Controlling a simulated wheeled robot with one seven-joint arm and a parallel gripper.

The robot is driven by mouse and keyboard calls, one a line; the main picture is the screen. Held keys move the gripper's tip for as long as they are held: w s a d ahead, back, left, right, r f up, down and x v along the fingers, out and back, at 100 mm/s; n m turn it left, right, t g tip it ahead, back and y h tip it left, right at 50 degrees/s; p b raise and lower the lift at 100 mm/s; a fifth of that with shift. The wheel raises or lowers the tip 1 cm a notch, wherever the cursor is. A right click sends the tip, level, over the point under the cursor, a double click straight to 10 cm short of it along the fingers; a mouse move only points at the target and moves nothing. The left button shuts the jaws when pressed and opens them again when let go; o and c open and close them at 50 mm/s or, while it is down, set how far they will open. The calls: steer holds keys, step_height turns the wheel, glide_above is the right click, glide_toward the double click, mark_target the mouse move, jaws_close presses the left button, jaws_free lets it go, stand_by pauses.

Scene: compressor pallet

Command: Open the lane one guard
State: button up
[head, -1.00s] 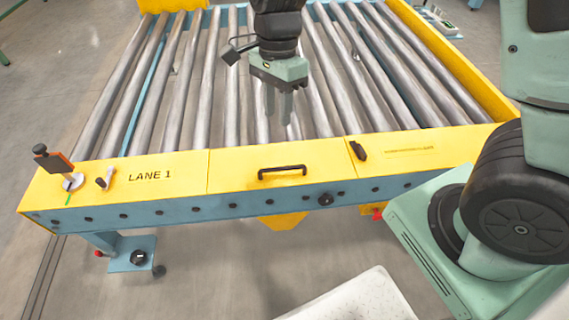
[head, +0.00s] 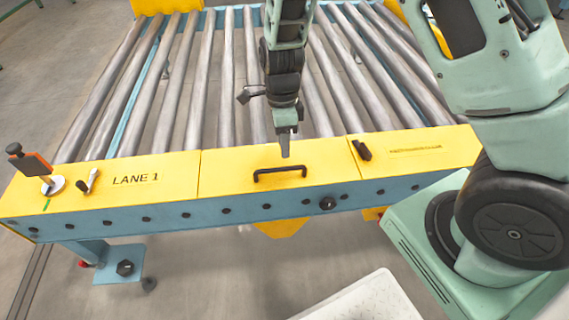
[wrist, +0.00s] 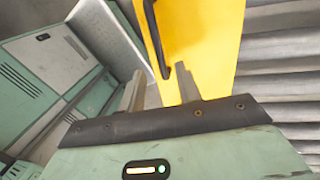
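The lane one guard is a yellow panel (head: 235,178) with a black handle (head: 280,171), in the middle of the conveyor's front rail, right of the "LANE 1" label. It lies flat and closed. My gripper (head: 285,150) points down just above and behind the handle, apart from it in the head view. In the wrist view my gripper (wrist: 158,85) has its two fingers spread with nothing between them. The yellow panel (wrist: 205,45) and the black handle (wrist: 155,35) show beyond the fingertips, the handle toward the upper middle.
An orange-and-black lever (head: 30,162) and a small white-handled latch (head: 90,181) sit left of the label. A black latch (head: 362,150) sits right of the guard. Grey rollers (head: 190,85) lie behind.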

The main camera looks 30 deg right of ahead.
steer(key=f, duration=0.3)
steer(key=s+f+b, duration=0.1)
steer(key=f, duration=0.2)
steer(key=shift+s+a, duration=0.1)
steer(key=shift+a, duration=0.05)
jaws_close()
